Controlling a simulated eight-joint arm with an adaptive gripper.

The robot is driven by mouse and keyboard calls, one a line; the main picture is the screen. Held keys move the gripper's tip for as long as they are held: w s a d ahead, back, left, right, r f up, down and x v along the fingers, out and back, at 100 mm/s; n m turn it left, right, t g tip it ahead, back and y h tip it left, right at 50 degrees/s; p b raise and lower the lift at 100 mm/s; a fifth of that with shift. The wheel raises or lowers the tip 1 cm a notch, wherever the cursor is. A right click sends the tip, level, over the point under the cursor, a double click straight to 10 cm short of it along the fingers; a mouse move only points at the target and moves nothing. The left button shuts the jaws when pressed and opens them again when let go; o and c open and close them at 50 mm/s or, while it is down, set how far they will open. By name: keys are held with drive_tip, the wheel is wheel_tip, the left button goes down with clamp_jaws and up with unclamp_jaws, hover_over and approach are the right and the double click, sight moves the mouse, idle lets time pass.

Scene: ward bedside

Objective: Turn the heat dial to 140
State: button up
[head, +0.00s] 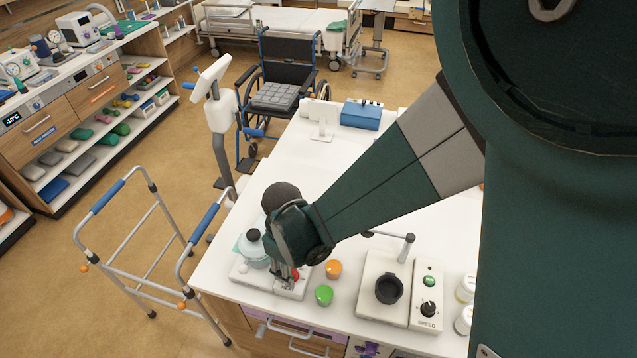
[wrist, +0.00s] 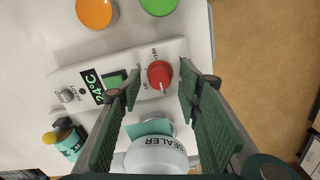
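The heat dial (wrist: 159,72) is a red round knob on a white panel, with a white mark towards the bottom of the wrist view; its lettering is too small to read. In the head view its red edge (head: 296,275) shows beside my gripper. The white heating unit (wrist: 176,47) also carries a "24°C" display (wrist: 97,86), a green switch (wrist: 115,78) and a grey knob (wrist: 68,95). My gripper (wrist: 160,84) is open, pointing down, with its green fingers on either side of the dial. I see gaps between the fingers and the dial; contact is not visible.
A bottle lettered "EALER" (wrist: 158,152) stands close beneath my fingers in the wrist view. Orange (head: 333,268) and green (head: 324,294) lidded jars stand beside the unit. A second device with a speed dial (head: 428,308) is to the right.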

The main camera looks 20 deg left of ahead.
drive_tip(key=shift+f, duration=0.4)
drive_tip(key=c, duration=0.9)
drive_tip(key=shift+m+b, duration=0.35)
drive_tip(key=shift+m, duration=0.05)
drive_tip(key=m+b, duration=0.3)
drive_tip(key=m, duration=0.2)
drive_tip(key=shift+f, duration=0.1)
drive_tip(key=m+b, duration=0.2)
drive_tip(key=m, duration=0.4)
